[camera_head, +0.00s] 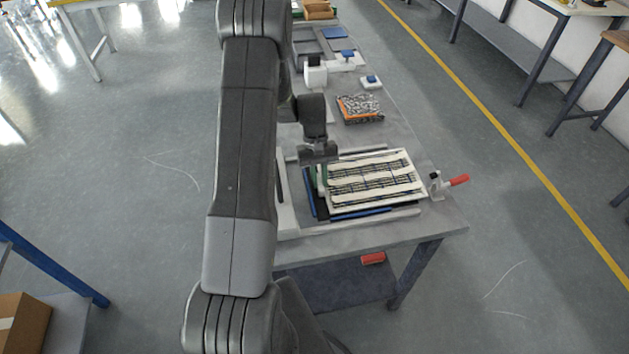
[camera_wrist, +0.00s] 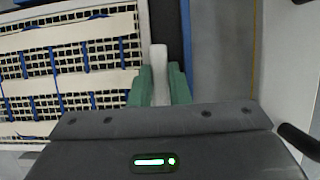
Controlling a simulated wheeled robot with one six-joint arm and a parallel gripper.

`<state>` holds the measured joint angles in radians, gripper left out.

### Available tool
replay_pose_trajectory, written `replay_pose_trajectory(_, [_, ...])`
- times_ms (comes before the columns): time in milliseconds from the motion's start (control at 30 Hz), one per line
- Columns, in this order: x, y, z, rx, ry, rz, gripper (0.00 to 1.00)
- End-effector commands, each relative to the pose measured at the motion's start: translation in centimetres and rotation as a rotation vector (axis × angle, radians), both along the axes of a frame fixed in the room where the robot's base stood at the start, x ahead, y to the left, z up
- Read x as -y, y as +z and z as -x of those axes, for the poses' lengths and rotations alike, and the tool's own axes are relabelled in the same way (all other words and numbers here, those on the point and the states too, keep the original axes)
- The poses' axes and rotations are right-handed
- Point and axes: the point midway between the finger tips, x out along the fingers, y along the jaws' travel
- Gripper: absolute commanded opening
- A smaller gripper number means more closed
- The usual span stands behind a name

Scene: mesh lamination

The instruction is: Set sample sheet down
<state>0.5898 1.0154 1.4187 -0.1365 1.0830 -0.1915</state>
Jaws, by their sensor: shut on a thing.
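The sample sheet (camera_head: 375,180) is a cream panel with dark mesh and pale cross strips. In the head view it lies over a dark, blue-edged base (camera_head: 345,213) near the table's front end, slightly askew to it. Whether it touches the base is unclear. My gripper (camera_head: 321,174) is at the sheet's left edge. In the wrist view, the green fingers of my gripper (camera_wrist: 159,86) are shut on a white tab beside the sheet (camera_wrist: 75,75), whose mesh and blue strands show at left. The underside of the sheet is hidden.
A red-handled clamp (camera_head: 447,184) stands right of the sheet on the grey table (camera_head: 430,222). A mesh-topped orange block (camera_head: 360,108) and a small white box with a blue top (camera_head: 371,82) lie behind. My arm hides the table's left side.

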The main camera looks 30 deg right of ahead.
Motion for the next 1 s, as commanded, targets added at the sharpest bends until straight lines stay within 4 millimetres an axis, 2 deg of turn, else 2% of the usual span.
replay_pose_trajectory(33, [0.1, -0.6, 0.2, -0.004, -0.002, -0.003, 0.00])
replay_pose_trajectory(200, [0.1, -0.5, 0.2, -0.003, -0.001, -0.003, 0.00])
replay_pose_trajectory(233, [0.1, -0.5, 0.2, -0.003, -0.001, -0.003, 0.18])
replay_pose_trajectory(333, [0.1, -0.5, 0.1, -0.003, -0.001, -0.003, 0.38])
replay_pose_trajectory(733, [0.2, 0.2, -0.2, -0.001, 0.000, -0.001, 0.38])
replay_pose_trajectory(867, [0.4, 2.1, -1.0, 0.002, 0.000, 0.001, 0.38])
replay_pose_trajectory(1000, [0.8, 4.9, -2.2, 0.002, 0.000, 0.001, 0.38])
